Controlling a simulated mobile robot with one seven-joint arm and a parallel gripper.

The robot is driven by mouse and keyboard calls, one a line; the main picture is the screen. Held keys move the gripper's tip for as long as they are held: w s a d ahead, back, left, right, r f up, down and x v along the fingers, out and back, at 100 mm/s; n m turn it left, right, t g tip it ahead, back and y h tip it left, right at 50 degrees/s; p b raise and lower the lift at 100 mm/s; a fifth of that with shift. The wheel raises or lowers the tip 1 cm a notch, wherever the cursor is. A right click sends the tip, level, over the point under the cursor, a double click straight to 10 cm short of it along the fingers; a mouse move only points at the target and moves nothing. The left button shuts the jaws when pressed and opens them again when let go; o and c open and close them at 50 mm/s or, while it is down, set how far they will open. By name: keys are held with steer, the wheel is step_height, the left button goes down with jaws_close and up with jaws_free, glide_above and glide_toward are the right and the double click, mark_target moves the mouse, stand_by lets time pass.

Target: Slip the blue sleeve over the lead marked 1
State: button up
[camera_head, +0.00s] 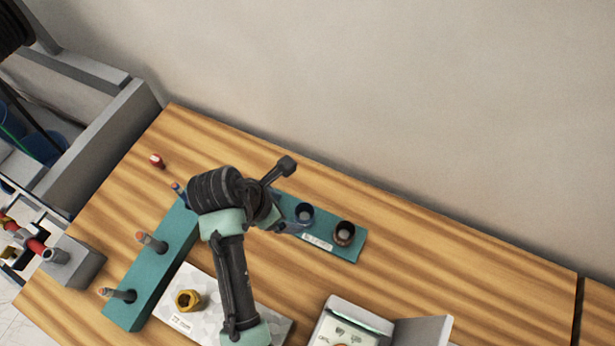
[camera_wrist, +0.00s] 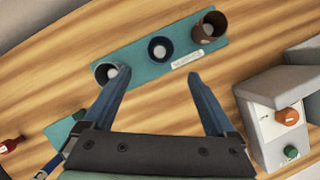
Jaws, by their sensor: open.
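The blue sleeve (camera_head: 304,213) stands upright on a teal strip (camera_head: 346,251) in the head view. In the wrist view the blue sleeve (camera_wrist: 160,50) is the middle one of three, between a grey sleeve (camera_wrist: 106,73) and a brown sleeve (camera_wrist: 208,28). My gripper (camera_wrist: 157,76) is open and empty. Its fingers are wide apart, with the blue sleeve ahead of the gap between them; the left fingertip overlaps the grey sleeve in the picture.
A pale plate (camera_head: 256,304) with a brass nut (camera_head: 187,300) lies beside the block. A grey box with knobs (camera_wrist: 270,127) stands to the right. A small red item (camera_head: 157,160) lies at the far left. The wooden bench (camera_head: 460,275) is clear at the right.

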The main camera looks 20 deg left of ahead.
mark_target(308, 214)
steer(key=x, duration=0.4)
steer(key=shift+f, duration=0.2)
steer(key=w+f, duration=0.1)
steer(key=w+d+f+p, duration=0.1)
steer(key=f, duration=0.1)
steer(key=shift+w+d+f, duration=0.15)
steer(key=shift+d+f, duration=0.1)
steer(key=shift+w+d+f, duration=0.1)
steer(key=shift+w+f, duration=0.05)
steer(key=shift+f, duration=0.4)
steer(key=c, duration=1.4)
steer(key=shift+r, duration=0.15)
